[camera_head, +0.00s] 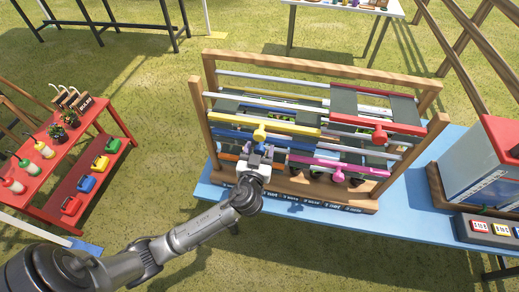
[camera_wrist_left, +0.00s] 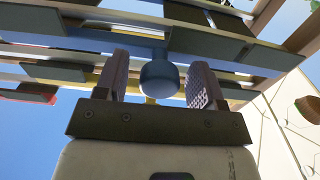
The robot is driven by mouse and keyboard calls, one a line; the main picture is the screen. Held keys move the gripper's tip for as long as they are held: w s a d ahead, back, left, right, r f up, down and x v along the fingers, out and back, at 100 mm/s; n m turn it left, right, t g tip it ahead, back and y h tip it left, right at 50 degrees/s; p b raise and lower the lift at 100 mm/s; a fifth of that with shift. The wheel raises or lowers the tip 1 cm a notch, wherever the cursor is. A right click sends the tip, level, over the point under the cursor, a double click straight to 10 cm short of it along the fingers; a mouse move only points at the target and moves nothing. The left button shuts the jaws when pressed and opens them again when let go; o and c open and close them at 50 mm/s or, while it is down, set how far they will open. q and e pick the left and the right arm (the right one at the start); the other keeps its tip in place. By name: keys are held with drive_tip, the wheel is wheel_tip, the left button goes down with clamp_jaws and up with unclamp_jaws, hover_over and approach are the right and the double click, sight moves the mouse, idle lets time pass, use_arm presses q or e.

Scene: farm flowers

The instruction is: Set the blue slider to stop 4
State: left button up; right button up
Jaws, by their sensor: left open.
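The blue slider (camera_head: 225,136) sits on a rail low at the left of the wooden slider frame (camera_head: 202,108) in the head view. My left gripper (camera_head: 255,160) is at the front of the frame, over the blue slider's knob. In the left wrist view, the round blue knob (camera_wrist_left: 159,77) lies between the two open fingers of my left gripper (camera_wrist_left: 157,85), with gaps on both sides. The stop labels (camera_head: 310,205) run along the frame's base, too small to read surely. My right gripper is not seen.
A yellow slider (camera_head: 285,127) is above, a red slider (camera_head: 358,121) at upper right, and a magenta slider (camera_head: 318,162) to the right. The frame stands on a blue table (camera_head: 395,195). A box with coloured buttons (camera_head: 490,229) is at the right. A red shelf (camera_head: 100,165) stands left.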

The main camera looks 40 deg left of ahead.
use_arm(q)
clamp_jaws()
drive_tip(key=shift+d, duration=0.1)
idle(0.5)
